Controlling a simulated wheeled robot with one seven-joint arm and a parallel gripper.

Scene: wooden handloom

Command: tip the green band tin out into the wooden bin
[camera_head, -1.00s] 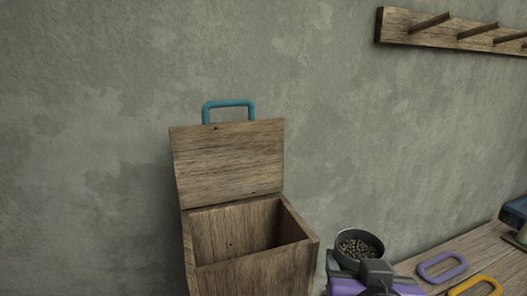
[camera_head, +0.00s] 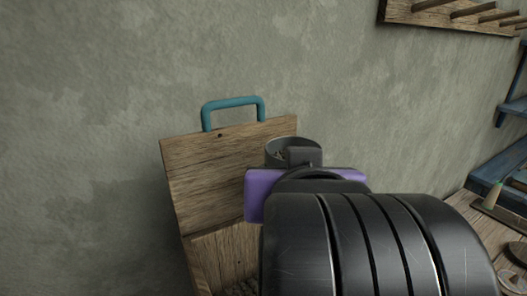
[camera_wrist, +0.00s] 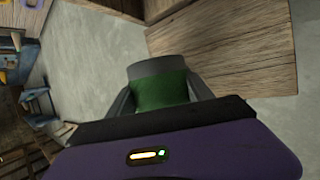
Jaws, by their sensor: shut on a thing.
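The wooden bin (camera_head: 205,252) stands against the wall with its lid (camera_head: 205,175) raised and a teal handle on the lid's top edge. My gripper (camera_wrist: 160,98) is shut on the green band tin (camera_wrist: 158,88), with a finger on each side of the green band. In the head view the tin's dark rim (camera_head: 290,142) shows above my gripper, in front of the lid. The tin looks roughly upright there, with a little of its contents just visible. A dark grainy patch, like pellets, shows low inside the bin. My arm hides the bin's right side.
A peg rail (camera_head: 455,20) is on the wall at upper right. A wooden table (camera_head: 478,225) with small items lies at right, beside a blue shelf unit (camera_head: 510,125). The wall above the bin is clear.

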